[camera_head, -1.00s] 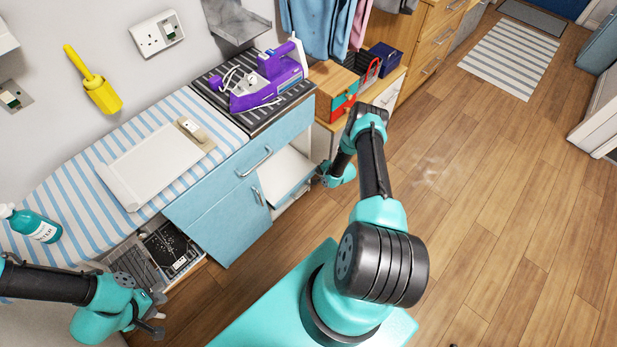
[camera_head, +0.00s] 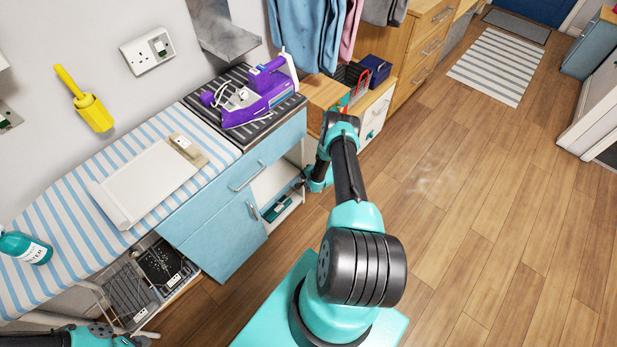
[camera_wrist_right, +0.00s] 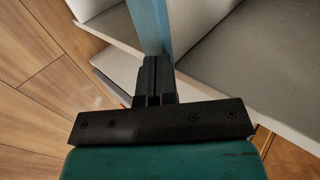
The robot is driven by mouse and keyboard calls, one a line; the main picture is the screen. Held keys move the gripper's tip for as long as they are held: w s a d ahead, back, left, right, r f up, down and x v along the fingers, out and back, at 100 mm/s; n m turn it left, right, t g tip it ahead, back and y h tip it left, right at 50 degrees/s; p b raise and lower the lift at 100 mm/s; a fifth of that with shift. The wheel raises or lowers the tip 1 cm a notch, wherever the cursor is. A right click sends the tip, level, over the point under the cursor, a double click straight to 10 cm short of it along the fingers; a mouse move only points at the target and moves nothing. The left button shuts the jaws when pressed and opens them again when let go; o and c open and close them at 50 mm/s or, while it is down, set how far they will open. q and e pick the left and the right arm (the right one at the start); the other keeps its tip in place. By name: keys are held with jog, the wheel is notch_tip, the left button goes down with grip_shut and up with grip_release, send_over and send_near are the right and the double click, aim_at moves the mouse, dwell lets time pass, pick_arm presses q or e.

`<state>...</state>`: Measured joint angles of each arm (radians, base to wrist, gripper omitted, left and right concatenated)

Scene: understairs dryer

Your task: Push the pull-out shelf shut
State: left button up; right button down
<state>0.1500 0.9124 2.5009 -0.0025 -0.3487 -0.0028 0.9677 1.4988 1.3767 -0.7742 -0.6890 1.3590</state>
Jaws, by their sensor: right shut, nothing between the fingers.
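The pull-out shelf (camera_head: 283,207), white with a blue front, sits low in the opening of the blue cabinet, right of the blue door. My right gripper (camera_head: 302,184) is at the shelf's right end, shut and empty. In the right wrist view, the shut fingers (camera_wrist_right: 154,80) meet the end of a blue panel (camera_wrist_right: 151,25) with pale boards on both sides. Whether they touch it I cannot tell. My right wrist hides part of the shelf's right end. My left gripper (camera_head: 128,339) is partly cut off at the bottom left, its jaws unclear.
The blue door (camera_head: 222,240) stands just left of the shelf. Dark rack trays (camera_head: 140,290) lie lower left. The purple iron (camera_head: 255,92) and white board (camera_head: 150,183) rest on top. A wooden unit (camera_head: 325,92) stands right. Floor on the right is clear.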

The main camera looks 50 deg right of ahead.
jog(key=s+f+v, duration=0.2)
jog(key=v, duration=1.1)
jog(key=shift+w+a, duration=0.1)
jog(key=shift+w, duration=0.05)
jog(key=w+a+r+n+g+y, duration=0.1)
jog(key=w+a+r+n, duration=0.25)
jog(key=a, duration=0.35)
jog(key=w+a+r+n+g+y, duration=0.1)
jog(key=w+a+r+n+g, duration=0.1)
jog(key=a+r, duration=0.45)
jog(key=w+a+r+n+g+y, duration=0.1)
jog(key=w+a+r+n, duration=0.15)
jog(key=a, duration=0.65)
jog(key=s+a+r+n+g, duration=0.2)
jog(key=s+a+r+n, duration=0.2)
jog(key=a+r, duration=0.2)
jog(key=s+a+r+n+g+y, duration=0.1)
jog(key=s+a+r+n, duration=0.3)
jog(key=a, duration=0.7)
notch_tip(320, 180, up, 3)
jog(key=shift+s+f+n+g, duration=0.2)
jog(key=shift+s+n+g, duration=0.2)
jog(key=shift+s+g, duration=0.4)
